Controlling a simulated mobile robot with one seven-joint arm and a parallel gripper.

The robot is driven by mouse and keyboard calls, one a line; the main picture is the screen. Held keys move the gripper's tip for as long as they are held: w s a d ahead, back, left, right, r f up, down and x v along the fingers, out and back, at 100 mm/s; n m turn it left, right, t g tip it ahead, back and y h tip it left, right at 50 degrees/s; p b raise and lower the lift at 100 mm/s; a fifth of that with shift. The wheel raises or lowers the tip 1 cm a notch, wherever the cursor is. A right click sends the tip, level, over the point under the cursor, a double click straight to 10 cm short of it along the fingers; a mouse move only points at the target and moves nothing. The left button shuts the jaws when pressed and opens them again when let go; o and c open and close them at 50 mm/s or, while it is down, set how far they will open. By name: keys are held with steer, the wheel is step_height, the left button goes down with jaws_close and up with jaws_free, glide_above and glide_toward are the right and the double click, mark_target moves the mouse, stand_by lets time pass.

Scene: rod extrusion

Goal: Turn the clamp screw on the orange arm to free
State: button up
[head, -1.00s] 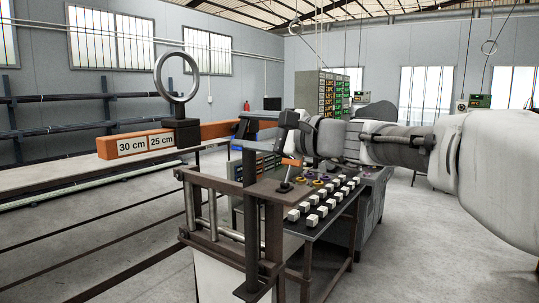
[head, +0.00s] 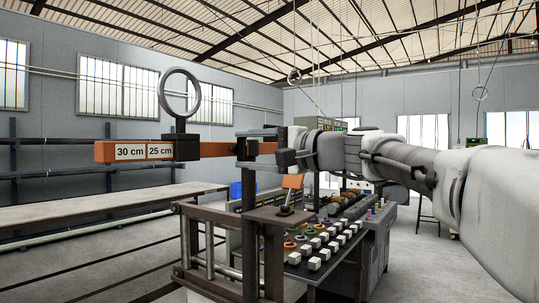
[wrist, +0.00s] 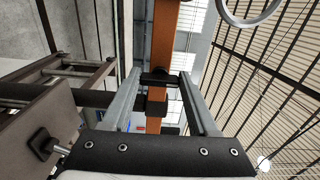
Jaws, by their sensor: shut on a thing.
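The orange arm (head: 215,149) is a level bar with 30 cm and 25 cm labels at its left end. A black slider (head: 186,148) with an upright grey ring (head: 180,93) sits on it. A dark clamp (head: 246,149) is on the bar at the top of the post. My gripper (head: 256,134) reaches it from the right. In the wrist view my two grey fingers (wrist: 160,76) stand on either side of a black clamp screw (wrist: 158,79) in front of the orange arm (wrist: 163,42). They are shut on it. The screw's exact turn cannot be told.
A brown metal frame (head: 185,207) stands below the arm. Beside it is a table with several white blocks (head: 317,243) and coloured rings. A long bench (head: 80,208) and wall racks are at the left. Open floor (head: 412,265) lies at the right.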

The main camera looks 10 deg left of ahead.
stand_by(0.3)
steer(key=o, duration=1.4)
steer(key=shift+d, duration=0.1)
steer(key=v, duration=1.7)
steer(key=shift+d, duration=0.1)
steer(key=shift+f, duration=0.1)
